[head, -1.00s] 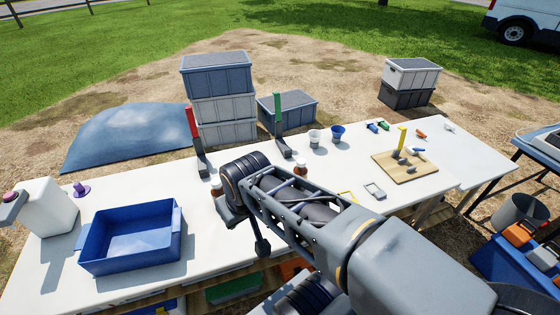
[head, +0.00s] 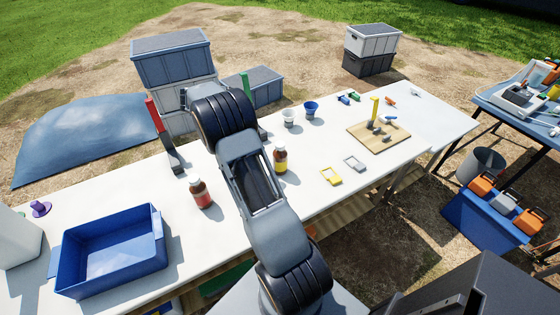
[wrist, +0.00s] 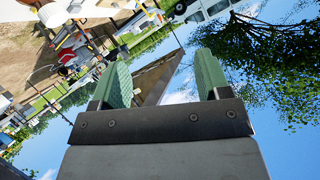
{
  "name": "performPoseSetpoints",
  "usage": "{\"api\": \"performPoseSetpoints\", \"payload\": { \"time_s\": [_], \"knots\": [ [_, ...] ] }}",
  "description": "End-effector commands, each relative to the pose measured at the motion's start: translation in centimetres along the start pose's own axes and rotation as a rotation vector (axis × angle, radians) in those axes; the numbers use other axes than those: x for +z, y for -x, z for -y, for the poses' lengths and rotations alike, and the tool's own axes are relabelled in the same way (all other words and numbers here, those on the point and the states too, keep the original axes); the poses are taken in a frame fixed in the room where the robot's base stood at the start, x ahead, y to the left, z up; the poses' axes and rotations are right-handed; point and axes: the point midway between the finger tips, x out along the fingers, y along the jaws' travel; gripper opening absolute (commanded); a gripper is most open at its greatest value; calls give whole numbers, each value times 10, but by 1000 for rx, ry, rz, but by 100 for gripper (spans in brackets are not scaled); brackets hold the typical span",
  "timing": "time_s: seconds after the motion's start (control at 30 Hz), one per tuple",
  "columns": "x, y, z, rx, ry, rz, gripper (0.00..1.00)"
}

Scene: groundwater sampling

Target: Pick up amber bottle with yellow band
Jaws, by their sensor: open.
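The amber bottle with the yellow band (head: 280,160) stands upright on the white table (head: 328,222) in the head view, just right of my raised arm. A similar amber bottle with a red band (head: 200,194) stands left of my arm. My gripper (wrist: 165,76) shows in the wrist view with its two green-padded fingers apart and nothing held between them. It points away from the table, toward sky, trees and a tilted view of the site. In the head view my arm hides the gripper's fingers. Neither bottle shows in the wrist view.
A blue tub (head: 112,252) fills the table's left part. A red-handled stand (head: 166,140), a white cup (head: 289,118) and a blue cup (head: 310,109) stand at the back. A yellow frame (head: 331,176), a grey frame (head: 355,163) and a wooden board (head: 380,137) lie to the right.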

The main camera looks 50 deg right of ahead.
Motion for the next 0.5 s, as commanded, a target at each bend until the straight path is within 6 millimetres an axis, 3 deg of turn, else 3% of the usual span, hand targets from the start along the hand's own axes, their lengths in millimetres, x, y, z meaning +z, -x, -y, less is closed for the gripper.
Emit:
{"api": "performPoseSetpoints", "payload": {
  "time_s": [0.1,0.2,0.37,0.5],
  "knots": [
    [21,-21,-39,271,35,-45,70],
    [33,-26,-63,436,68,-60,70],
    [42,-31,-86,583,104,-69,70],
    [41,-46,-102,621,114,-70,70]
  ]
}}
